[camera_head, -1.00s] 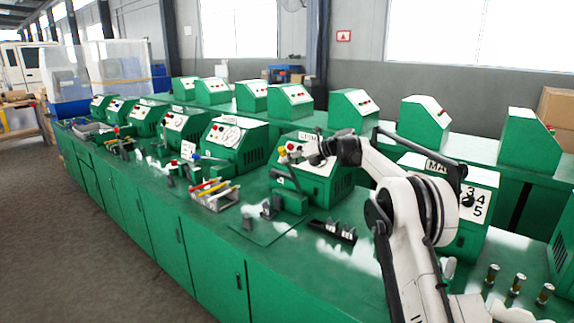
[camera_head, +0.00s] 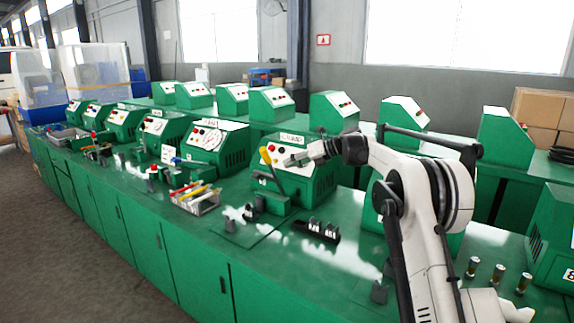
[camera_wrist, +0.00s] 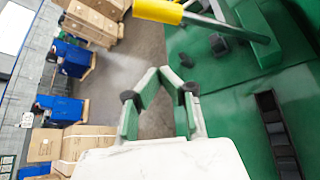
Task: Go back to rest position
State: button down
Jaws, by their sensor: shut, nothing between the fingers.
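My gripper (camera_head: 288,160) is in front of the upper face of a green crimping machine (camera_head: 322,185) on the bench. In the wrist view its two fingers (camera_wrist: 158,72) lean together at the tips, with nothing between them. A lever with a yellow handle (camera_head: 265,155) stands just left of my gripper. The yellow handle also shows at the top of the wrist view (camera_wrist: 158,10), apart from the fingers. My arm comes in from the right and hides part of another machine.
A black holder (camera_head: 316,231) and a tray of coloured-handled tools (camera_head: 196,198) lie on the green bench (camera_head: 265,270). Several brass cylinders (camera_head: 498,274) stand at the right. More green machines stand in a row behind. Cardboard boxes (camera_head: 540,115) are at the back right.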

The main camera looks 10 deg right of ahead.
jog(key=s+r+n+h, duration=0.35)
jog(key=s+n, duration=0.35)
jog(key=s, duration=0.7)
jog(key=s+r+n+h, duration=0.3)
jog(key=s+r+n, duration=0.3)
jog(key=s, duration=0.8)
jog(key=s+d+f+n+t+h, duration=0.1)
jog(key=s+f+n, duration=0.4)
jog(key=s, duration=0.6)
jog(key=s+d+f+n+h, duration=0.2)
jog(key=s+d+f+n, duration=0.2)
jog(key=s, duration=0.6)
jog(key=s+d+f+n+t+h, duration=0.1)
jog(key=s+d+f+n+h, duration=0.1)
jog(key=s+f+n, duration=0.4)
jog(key=s+n, duration=0.2)
jog(key=s, duration=0.3)
jog(key=shift+s+d+t+h, duration=0.3)
jog(key=shift+d+h, duration=0.05)
jog(key=shift+d, duration=0.05)
